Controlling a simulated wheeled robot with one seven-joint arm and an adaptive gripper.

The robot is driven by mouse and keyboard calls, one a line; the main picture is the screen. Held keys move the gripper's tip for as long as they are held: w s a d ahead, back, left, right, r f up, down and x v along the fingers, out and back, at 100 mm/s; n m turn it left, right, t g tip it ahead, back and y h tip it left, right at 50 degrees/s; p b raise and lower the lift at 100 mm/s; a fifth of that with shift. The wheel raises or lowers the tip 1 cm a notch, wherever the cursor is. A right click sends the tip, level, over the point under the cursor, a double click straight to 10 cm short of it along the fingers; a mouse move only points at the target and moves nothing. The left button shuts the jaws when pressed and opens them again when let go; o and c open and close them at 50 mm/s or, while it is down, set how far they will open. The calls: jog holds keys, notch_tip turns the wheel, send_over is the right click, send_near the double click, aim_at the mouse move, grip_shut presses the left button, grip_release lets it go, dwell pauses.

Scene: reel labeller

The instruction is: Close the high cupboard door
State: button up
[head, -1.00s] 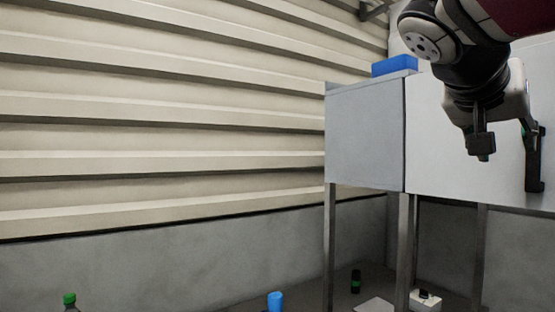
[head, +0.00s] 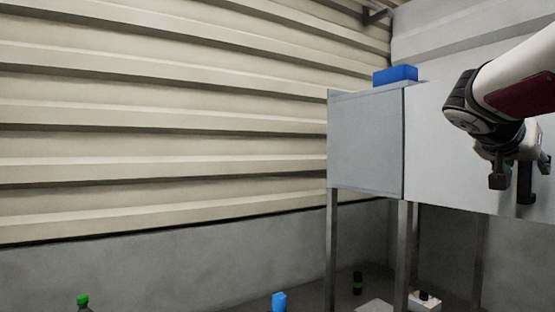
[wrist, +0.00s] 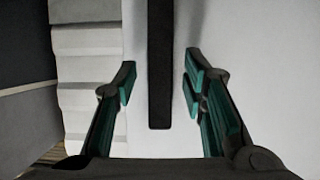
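The high cupboard (head: 366,142) is a grey box on legs, seen at the right in the head view. Its white front panel (head: 435,150) carries a dark upright bar handle (head: 526,188), partly covered by my gripper. I cannot tell how far the door stands open. My gripper (head: 518,172) is at the handle. In the wrist view my gripper (wrist: 158,90) is open, with one teal-padded finger on each side of the black handle (wrist: 160,65). There are gaps on both sides of the bar, and its lower end shows between the fingers.
A blue box (head: 395,75) lies on top of the cupboard. Below stand a green-capped bottle (head: 83,303), a blue item (head: 279,302), a dark can (head: 357,283) and a white box (head: 425,302). A ribbed wall (head: 160,120) fills the left.

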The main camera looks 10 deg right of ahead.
jog(key=shift+w+d+f, duration=0.1)
jog(key=shift+d+f, duration=0.05)
jog(key=shift+d, duration=0.25)
grip_shut()
